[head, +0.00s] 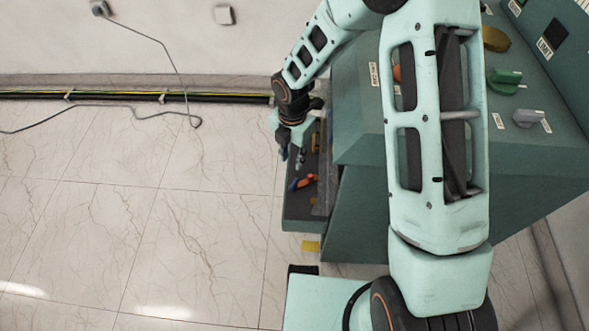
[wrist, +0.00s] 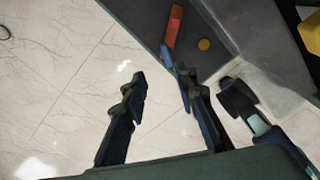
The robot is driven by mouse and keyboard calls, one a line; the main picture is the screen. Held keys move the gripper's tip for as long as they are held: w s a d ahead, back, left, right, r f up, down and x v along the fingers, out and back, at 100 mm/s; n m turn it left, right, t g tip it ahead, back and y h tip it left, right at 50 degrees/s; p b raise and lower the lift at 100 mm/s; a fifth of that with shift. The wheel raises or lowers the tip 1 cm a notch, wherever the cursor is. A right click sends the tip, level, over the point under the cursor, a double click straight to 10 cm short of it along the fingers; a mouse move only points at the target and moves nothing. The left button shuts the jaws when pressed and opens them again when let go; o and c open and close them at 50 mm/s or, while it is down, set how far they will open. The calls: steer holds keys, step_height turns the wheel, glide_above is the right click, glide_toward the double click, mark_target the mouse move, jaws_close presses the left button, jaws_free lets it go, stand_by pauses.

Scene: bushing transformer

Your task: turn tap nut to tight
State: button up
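I cannot pick out the tap nut for certain in either view. My gripper (wrist: 160,88) is open, with a clear gap between its dark fingers and floor tiles showing through it. In the head view my gripper (head: 284,148) hangs near the left edge of the grey-green tray (head: 299,211) of the cabinet. In the wrist view an orange-and-blue tool (wrist: 174,27) lies in the tray beyond the right fingertip. A dark piece with a teal part (wrist: 238,99) shows right of the right finger.
The green cabinet (head: 360,220) fills the right side. Its panel carries a green knob (head: 505,82), a grey knob (head: 529,117) and a yellow-brown knob (head: 496,40). My arm hides part of it. A yellow piece (wrist: 310,32) shows at the wrist view's right edge. Tiled floor (head: 130,220) is clear leftward.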

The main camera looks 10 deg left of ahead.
mark_target(293, 183)
steer(key=shift+n, duration=0.3)
steer(key=f+b, duration=0.1)
steer(key=f, duration=0.3)
steer(key=f+b, duration=0.1)
steer(key=f, duration=0.6)
steer(key=shift+s+d+f+b, duration=0.25)
steer(key=shift+s+f+b, duration=0.1)
steer(key=shift+s+b, duration=0.05)
jaws_close()
